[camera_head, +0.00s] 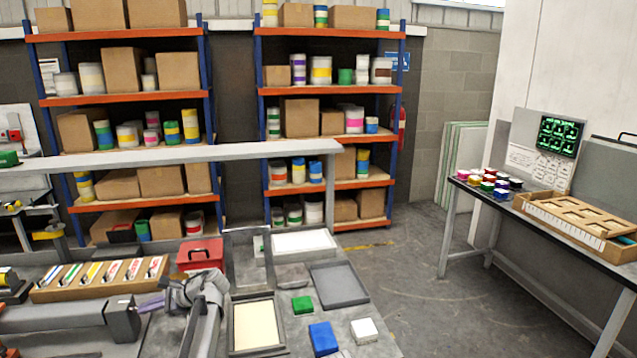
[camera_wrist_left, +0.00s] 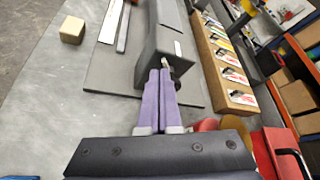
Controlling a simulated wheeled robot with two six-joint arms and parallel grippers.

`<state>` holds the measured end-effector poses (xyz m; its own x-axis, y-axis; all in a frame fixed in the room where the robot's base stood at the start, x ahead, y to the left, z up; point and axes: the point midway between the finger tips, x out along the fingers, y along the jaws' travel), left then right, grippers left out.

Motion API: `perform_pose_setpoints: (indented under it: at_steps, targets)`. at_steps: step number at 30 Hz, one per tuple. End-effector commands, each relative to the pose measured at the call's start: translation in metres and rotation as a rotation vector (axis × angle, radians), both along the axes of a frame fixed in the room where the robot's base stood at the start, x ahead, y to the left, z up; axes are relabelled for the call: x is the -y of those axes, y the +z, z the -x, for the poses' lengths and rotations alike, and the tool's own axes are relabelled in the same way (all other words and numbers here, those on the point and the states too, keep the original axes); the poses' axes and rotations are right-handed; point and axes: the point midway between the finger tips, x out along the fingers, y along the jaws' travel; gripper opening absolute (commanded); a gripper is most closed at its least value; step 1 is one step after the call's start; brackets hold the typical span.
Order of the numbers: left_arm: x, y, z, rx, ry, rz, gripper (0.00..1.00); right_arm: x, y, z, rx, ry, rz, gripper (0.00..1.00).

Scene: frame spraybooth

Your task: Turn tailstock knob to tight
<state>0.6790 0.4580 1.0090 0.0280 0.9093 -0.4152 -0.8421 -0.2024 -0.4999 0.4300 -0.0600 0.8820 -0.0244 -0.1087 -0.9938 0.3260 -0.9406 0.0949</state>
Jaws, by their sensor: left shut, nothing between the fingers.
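The dark grey tailstock block (camera_head: 123,319) stands at the end of a grey machine bed at lower left in the head view. It also shows at the top centre of the left wrist view (camera_wrist_left: 172,35). A small dark and metallic knob (camera_wrist_left: 176,66) sticks out of its near end; I cannot read its setting. My left gripper (camera_head: 146,304) has purple fingers, pressed together and empty. In the left wrist view its fingertips (camera_wrist_left: 160,72) are right beside the knob; I cannot tell whether they touch it. The knob is not distinguishable in the head view. My right gripper is not in view.
A wooden rack of coloured cards (camera_head: 100,278) stands behind the tailstock, with a red box (camera_head: 200,254) near it. Frames, a grey tray (camera_head: 339,284), and green, blue and white blocks occupy the bench right of my arm. A wooden block (camera_wrist_left: 73,30) lies beyond the machine.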

Motion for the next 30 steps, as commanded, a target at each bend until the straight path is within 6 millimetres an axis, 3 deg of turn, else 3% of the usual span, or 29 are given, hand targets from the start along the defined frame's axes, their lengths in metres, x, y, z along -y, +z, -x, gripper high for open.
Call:
perform_pose_setpoints:
  at_steps: [30]
  targets:
    - [-0.0012,-0.0044,-0.0065,0.0,0.0,0.001,0.0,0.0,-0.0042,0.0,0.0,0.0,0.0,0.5]
